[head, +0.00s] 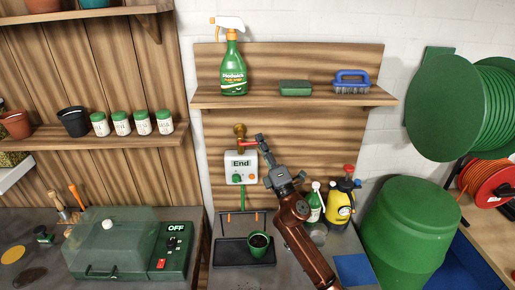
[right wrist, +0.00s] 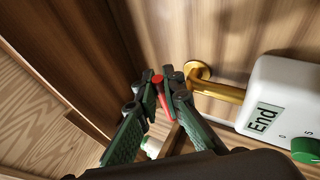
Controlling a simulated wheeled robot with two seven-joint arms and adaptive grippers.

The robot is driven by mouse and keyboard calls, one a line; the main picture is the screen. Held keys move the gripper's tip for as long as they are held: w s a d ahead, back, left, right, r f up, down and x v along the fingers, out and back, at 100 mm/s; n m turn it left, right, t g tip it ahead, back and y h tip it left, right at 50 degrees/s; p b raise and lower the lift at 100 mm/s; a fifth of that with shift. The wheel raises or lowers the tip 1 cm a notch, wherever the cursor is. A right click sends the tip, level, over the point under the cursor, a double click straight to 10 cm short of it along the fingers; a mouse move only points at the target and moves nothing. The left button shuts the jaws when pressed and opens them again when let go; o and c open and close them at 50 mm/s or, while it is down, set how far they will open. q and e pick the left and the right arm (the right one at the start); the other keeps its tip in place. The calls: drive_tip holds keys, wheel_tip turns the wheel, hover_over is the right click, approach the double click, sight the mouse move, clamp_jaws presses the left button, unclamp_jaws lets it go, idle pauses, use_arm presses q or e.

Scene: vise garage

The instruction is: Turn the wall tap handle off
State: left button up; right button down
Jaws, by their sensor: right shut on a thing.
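The brass wall tap (head: 240,130) is on the wooden back panel below the shelf. Its red handle (head: 248,143) points right in the head view. My right gripper (head: 261,141) reaches up from below right and is shut on the handle's outer part. In the right wrist view the green and dark fingers (right wrist: 160,82) close around the red handle (right wrist: 159,88), and the brass pipe (right wrist: 217,90) shows beside them. The fingers hide part of the handle and tap body. My left gripper is not in view.
A white box marked "End" (head: 232,175) is mounted just below the tap, close to my gripper. The shelf (head: 265,98) above holds a spray bottle (head: 233,68), a green sponge and a blue brush. A green pot (head: 258,251) stands on a black tray (head: 232,256) below. Bottles (head: 340,205) stand right of my arm.

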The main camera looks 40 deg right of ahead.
drive_tip(key=shift+f+m+h+b, duration=0.4)
drive_tip(key=shift+m+h+b, duration=0.25)
drive_tip(key=shift+m, duration=0.15)
drive_tip(key=c, duration=2)
unclamp_jaws()
drive_tip(key=shift+r, duration=0.1)
drive_tip(key=shift+c, duration=0.2)
drive_tip(key=v, duration=1.2)
